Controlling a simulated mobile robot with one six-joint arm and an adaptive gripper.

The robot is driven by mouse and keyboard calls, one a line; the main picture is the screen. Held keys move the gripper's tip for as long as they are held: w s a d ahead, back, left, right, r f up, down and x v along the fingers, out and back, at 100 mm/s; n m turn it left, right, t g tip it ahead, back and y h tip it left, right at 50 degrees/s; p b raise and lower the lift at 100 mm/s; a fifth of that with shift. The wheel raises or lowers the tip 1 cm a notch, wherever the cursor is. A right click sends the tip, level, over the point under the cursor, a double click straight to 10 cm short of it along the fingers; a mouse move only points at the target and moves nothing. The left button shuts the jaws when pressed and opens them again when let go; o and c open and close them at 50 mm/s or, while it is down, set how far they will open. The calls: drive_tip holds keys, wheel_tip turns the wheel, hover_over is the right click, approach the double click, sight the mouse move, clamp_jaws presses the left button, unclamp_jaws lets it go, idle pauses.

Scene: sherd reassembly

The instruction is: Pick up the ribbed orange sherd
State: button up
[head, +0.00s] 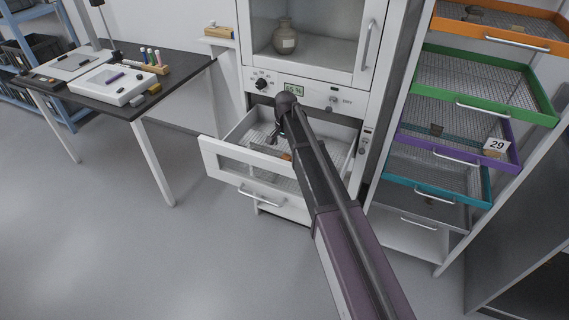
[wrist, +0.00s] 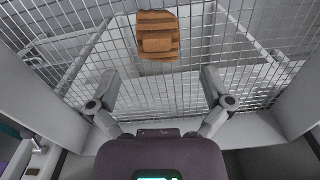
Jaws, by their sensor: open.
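The ribbed orange sherd (wrist: 158,45) lies on a wire mesh floor at the top middle of the wrist view. In the head view a small orange piece of it (head: 287,156) shows inside the open white drawer (head: 235,165), partly hidden by my arm. My gripper (wrist: 161,80) is open and empty, its two fingers spread apart. In the wrist view the sherd appears beyond the fingertips and between their lines, apart from both. In the head view my gripper (head: 272,138) hangs over the drawer.
The drawer's walls and front surround the mesh. Above it stands a cabinet with a pot (head: 285,36) behind glass. Coloured mesh trays, including a green one (head: 485,85), jut out at right. A dark table (head: 110,70) stands at left; the floor before it is clear.

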sight(286, 157)
drive_tip(key=shift+f, duration=0.1)
idle(0.3)
drive_tip(key=shift+s+f+b, duration=0.1)
drive_tip(key=shift+f+b, duration=2.45)
drive_tip(key=shift+b, duration=0.05)
drive_tip(key=shift+c, duration=0.2)
drive_tip(key=shift+d+r, duration=0.1)
drive_tip(key=c, duration=1.1)
